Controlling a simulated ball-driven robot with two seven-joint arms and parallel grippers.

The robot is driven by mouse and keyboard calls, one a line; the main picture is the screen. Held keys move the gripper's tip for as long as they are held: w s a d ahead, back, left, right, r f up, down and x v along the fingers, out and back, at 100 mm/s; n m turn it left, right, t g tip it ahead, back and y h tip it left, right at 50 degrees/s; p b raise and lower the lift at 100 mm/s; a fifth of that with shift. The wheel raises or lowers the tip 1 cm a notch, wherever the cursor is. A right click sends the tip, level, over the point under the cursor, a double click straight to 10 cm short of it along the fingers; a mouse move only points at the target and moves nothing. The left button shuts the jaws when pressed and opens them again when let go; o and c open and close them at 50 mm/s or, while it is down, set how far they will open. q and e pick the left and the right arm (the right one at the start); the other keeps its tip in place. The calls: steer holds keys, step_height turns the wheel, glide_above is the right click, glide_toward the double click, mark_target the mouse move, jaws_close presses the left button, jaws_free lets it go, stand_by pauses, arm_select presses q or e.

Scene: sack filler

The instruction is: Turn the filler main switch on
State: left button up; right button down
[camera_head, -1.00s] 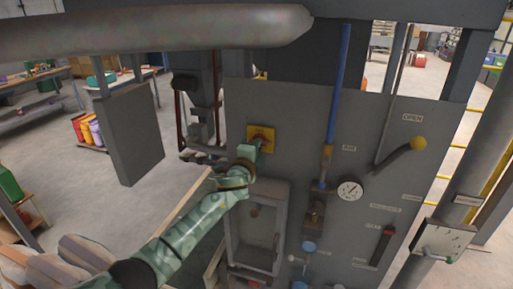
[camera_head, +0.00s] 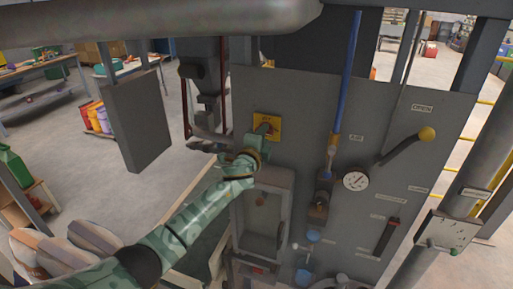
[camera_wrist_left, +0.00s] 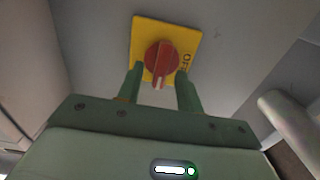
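The filler main switch is a red rotary knob (camera_wrist_left: 161,62) on a yellow square plate (camera_wrist_left: 184,36), with a black "OFF" label at the plate's right in the left wrist view. The plate also shows in the head view (camera_head: 267,122) on the grey panel. My left gripper (camera_wrist_left: 161,82) is open, with one green finger on each side of the knob's lower part. I cannot tell whether the fingers touch it. In the head view my left gripper (camera_head: 262,140) reaches up to the plate and covers part of the knob. My right gripper is not in view.
The grey panel (camera_head: 390,125) also carries a yellow-tipped lever (camera_head: 427,134), a round gauge (camera_head: 355,181), a blue vertical pipe (camera_head: 346,75) and a framed recess (camera_head: 262,205) below the switch. A grey box (camera_head: 137,122) hangs at left. A large pipe crosses the top.

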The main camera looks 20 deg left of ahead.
arm_select(q)
steer(key=s, duration=1.6)
steer(key=shift+a, duration=0.25)
